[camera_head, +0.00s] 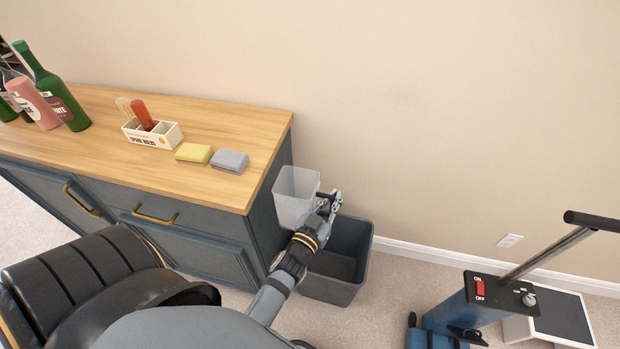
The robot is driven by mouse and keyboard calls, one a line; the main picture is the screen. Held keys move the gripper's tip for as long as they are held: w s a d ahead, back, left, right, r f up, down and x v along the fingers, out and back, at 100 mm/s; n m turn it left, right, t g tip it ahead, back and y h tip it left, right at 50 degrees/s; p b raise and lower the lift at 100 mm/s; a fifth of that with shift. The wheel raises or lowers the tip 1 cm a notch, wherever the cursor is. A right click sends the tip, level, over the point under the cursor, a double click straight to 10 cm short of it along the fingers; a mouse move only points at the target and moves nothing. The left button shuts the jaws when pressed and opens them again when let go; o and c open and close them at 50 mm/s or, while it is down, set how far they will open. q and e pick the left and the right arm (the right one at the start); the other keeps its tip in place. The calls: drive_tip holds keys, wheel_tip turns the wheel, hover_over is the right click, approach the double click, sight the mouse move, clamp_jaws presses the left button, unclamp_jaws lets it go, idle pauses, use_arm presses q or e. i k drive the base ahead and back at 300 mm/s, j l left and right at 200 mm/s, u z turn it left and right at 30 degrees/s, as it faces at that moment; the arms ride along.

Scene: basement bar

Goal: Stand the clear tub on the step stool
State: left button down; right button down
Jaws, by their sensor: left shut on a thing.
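The clear tub (292,200) is a translucent, open-topped container just off the right end of the wooden-topped cabinet. My left gripper (326,203) is shut on the tub's right side near the rim and holds it upright. In the picture the tub shows above and left of a dark grey bin. What looks like the step stool (562,318), white with a dark grey top, is at the lower right, partly hidden behind a blue machine. My right gripper is not in view.
The blue machine (470,303) with a red switch and a long black-gripped handle (590,221) stands before the stool. The dark grey bin (365,250) sits on the carpet. The cabinet (240,112) bears bottles, a caddy (152,133) and two sponges. Carpet between bin and machine is clear.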

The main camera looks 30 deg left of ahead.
sight(557, 312)
drive_tip(key=k+l+z, duration=0.25)
drive_tip(key=l+z, duration=0.3)
drive_tip(key=k+l+z, duration=0.1)
drive_tip(key=l+z, duration=0.15)
drive_tip(key=i+l+u, duration=0.1)
drive_tip(key=l+u, duration=0.75)
drive_tip(key=l, duration=0.15)
drive_tip(key=l+u, duration=0.4)
drive_tip(key=k+l+u, duration=0.15)
drive_tip(key=l+u, duration=0.3)
drive_tip(key=l, duration=0.15)
drive_tip(key=i+l+u, duration=0.2)
drive_tip(key=l, duration=0.55)
drive_tip(key=l+u, duration=0.2)
drive_tip(key=l, duration=0.5)
drive_tip(key=l+z, duration=0.1)
drive_tip(key=z, duration=0.35)
drive_tip(key=l+z, duration=0.1)
drive_tip(key=z, duration=0.35)
drive_tip(key=i+l+z, duration=0.1)
drive_tip(key=z, duration=0.85)
drive_tip(key=i+l, duration=0.05)
drive_tip(key=i, duration=0.05)
